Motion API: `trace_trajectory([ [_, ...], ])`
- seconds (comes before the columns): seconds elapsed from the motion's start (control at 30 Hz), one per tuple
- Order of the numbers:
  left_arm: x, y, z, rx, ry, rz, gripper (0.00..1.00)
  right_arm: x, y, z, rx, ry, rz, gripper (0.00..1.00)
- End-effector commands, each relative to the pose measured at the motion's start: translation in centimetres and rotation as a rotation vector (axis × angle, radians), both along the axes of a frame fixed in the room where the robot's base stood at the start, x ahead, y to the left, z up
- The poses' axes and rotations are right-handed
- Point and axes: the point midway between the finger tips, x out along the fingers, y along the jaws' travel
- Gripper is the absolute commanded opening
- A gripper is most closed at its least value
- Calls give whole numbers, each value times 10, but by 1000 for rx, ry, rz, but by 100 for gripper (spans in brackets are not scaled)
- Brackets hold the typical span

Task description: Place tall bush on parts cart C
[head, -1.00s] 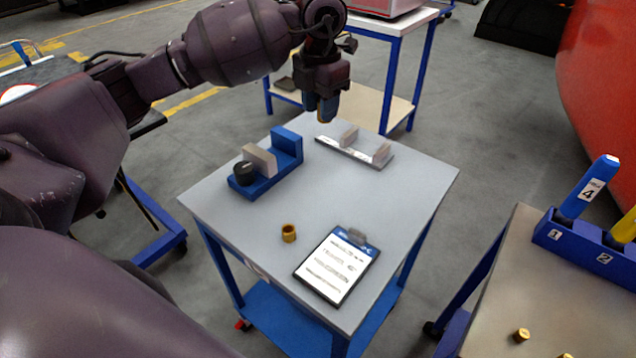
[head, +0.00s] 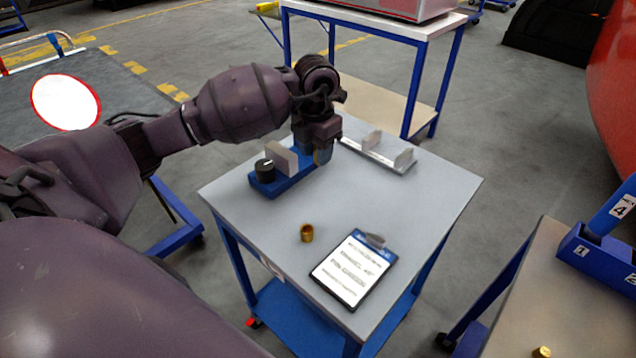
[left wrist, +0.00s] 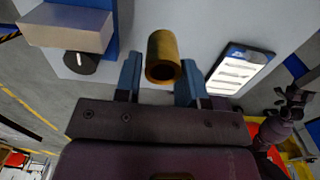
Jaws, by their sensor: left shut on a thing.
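My left gripper (head: 323,155) is over the back left part of a grey-topped cart (head: 400,215), beside a blue fixture block. In the left wrist view, its blue fingers (left wrist: 160,80) are shut on the tall bush (left wrist: 163,55), a brass tube whose open end faces the camera. In the head view the bush is mostly hidden by the fingers. I cannot tell whether it touches anything below. The cart's letter cannot be read.
On the cart are the blue fixture (head: 268,188) with a black knob, a bracket plate (head: 380,155), a short brass ring (head: 307,232) and a clipboard (head: 352,270). The middle and right of the top are clear. A blue numbered rack (head: 600,255) stands on a table at right.

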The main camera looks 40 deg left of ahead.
Motion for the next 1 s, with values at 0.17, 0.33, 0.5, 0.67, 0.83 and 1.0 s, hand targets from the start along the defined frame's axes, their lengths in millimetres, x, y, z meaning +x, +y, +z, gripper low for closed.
trace_trajectory([
  [0.17, 0, 0, -30, -2, 2, 0, 12, -2, 0, -5, 1, 9, -2, 43],
  [0.33, 0, 0, -39, 0, 0, -1, 12, -3, 0, -5, 2, 11, -3, 43],
  [0.5, 0, 0, -53, -2, 3, -1, 12, -4, 0, -7, 2, 12, -3, 43],
  [0.67, -1, -1, -80, -1, 4, 0, 12, -5, 0, -10, 2, 15, -3, 43],
  [0.83, 0, 0, -96, 0, 1, -1, 12, -4, 1, -11, 1, 16, -2, 43],
  [1.0, 0, 0, -95, 1, -1, -2, 12, -2, 1, -8, 2, 10, -1, 43],
])
